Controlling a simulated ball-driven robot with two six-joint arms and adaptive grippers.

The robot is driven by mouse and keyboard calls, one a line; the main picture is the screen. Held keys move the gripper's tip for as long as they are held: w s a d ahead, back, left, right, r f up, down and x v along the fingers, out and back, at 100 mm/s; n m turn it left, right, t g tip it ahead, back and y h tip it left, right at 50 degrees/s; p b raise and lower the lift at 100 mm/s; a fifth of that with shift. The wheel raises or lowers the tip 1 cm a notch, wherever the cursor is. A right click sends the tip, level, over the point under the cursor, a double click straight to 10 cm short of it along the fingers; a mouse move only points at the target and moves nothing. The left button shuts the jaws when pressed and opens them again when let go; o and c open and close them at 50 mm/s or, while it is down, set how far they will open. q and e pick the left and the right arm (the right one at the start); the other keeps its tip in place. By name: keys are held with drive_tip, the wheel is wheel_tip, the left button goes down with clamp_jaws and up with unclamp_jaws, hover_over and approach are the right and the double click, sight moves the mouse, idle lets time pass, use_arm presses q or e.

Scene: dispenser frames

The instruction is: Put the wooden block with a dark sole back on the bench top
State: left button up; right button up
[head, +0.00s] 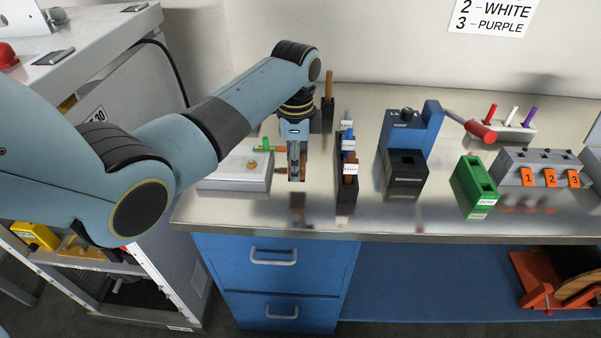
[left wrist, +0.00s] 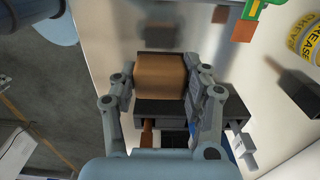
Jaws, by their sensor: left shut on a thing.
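The wooden block (left wrist: 161,76) is brown and sits between the two fingers of my left gripper in the left wrist view. My left gripper (left wrist: 161,78) is shut on its sides. The block's dark sole cannot be told apart clearly here. In the head view my left gripper (head: 297,172) points down over the bench top (head: 255,212), just left of the black tool rack (head: 346,200). The fingers mostly hide the block there. A dark patch like a shadow or reflection shows on the bench top beyond the block in the left wrist view. My right gripper is not in view.
The black rack holds several handled tools close to the right of my gripper. A blue device (head: 410,135), a green box (head: 474,180) and a grey numbered block (head: 543,168) stand farther right. The front strip is clear.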

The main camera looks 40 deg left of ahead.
sight(297, 188)
use_arm(q)
drive_tip(key=shift+f, duration=2.1)
drive_tip(key=shift+f, duration=0.15)
drive_tip(key=o, duration=1.1)
drive_tip(key=shift+r, duration=0.2)
wheel_tip(297, 188, up, 12)
